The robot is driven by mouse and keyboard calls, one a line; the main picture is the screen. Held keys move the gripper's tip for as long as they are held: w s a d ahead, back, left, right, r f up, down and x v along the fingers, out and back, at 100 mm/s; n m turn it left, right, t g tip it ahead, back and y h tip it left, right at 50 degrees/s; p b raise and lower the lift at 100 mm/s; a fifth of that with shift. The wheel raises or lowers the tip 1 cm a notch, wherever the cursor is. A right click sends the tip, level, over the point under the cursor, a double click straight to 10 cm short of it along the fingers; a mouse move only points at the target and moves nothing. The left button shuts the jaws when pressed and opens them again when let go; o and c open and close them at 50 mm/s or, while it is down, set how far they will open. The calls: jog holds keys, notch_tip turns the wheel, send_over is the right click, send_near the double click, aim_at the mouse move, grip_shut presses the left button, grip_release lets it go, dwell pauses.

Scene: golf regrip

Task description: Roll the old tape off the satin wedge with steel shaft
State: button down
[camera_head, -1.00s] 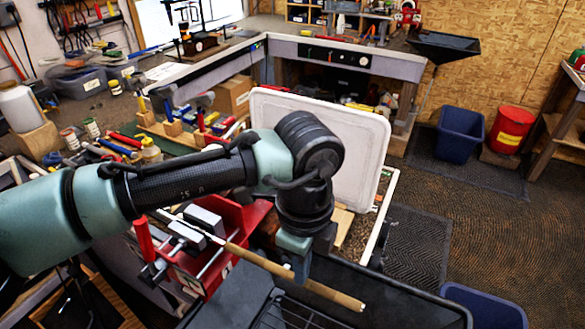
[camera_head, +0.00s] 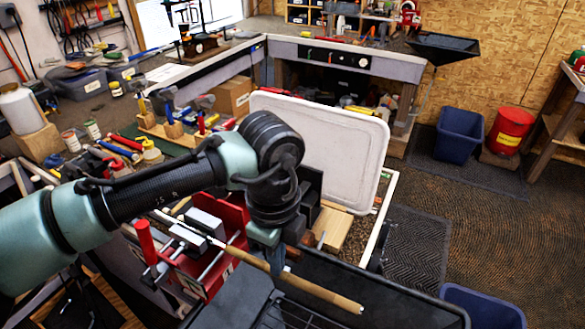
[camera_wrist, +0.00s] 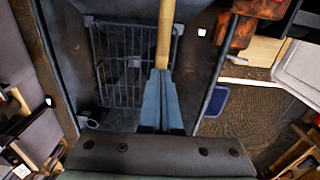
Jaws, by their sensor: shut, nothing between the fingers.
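The club's butt end carries a long strip of old tan tape (camera_head: 318,290), running down to the right over the black tray. The steel shaft (camera_head: 212,240) passes through the grey jaws of a red vise (camera_head: 203,221). The club head cannot be made out. My gripper (camera_head: 276,268) is at the tape, toward its vise end, and covers a bit of it. In the wrist view my blue fingers (camera_wrist: 160,78) are together, with the tape (camera_wrist: 166,30) running on past their tips. Whether they touch it I cannot tell.
The black tray (camera_head: 395,297) with a wire rack (camera_head: 290,315) lies under the tape. A white panel (camera_head: 335,150) stands behind my arm, with a wooden block (camera_head: 335,228) before it. Hammers and tools crowd the bench at left. Floor at right is open, near a blue bin (camera_head: 460,135).

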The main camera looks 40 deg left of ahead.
aim_at(256, 261)
jog(key=shift+s+a+p, duration=0.1)
jog(key=shift+s+a, duration=0.1)
jog(key=shift+a, duration=0.5)
jog(key=shift+s+a+p, duration=0.15)
jog(key=shift+s+a, duration=0.1)
jog(key=shift+a, duration=0.45)
jog(key=shift+s+a+p, duration=0.1)
jog(key=shift+s+a, duration=0.1)
jog(key=shift+a, duration=0.5)
jog(key=shift+a, duration=0.15)
jog(key=shift+s+a, duration=0.2)
jog(key=shift+a, duration=0.45)
jog(key=shift+s+a, duration=0.25)
jog(key=shift+a, duration=0.45)
jog(key=shift+s+a, duration=0.2)
jog(key=shift+a, duration=0.45)
jog(key=shift+w+d+f+p, duration=0.1)
jog(key=shift+w+d+p, duration=0.15)
jog(key=shift+d, duration=0.5)
jog(key=shift+w+d+r+p, duration=0.1)
jog(key=shift+w+d+p, duration=0.15)
jog(key=shift+d, duration=0.5)
jog(key=shift+w+d+f+p, duration=0.15)
jog(key=shift+d+p, duration=0.2)
jog(key=shift+d, duration=0.4)
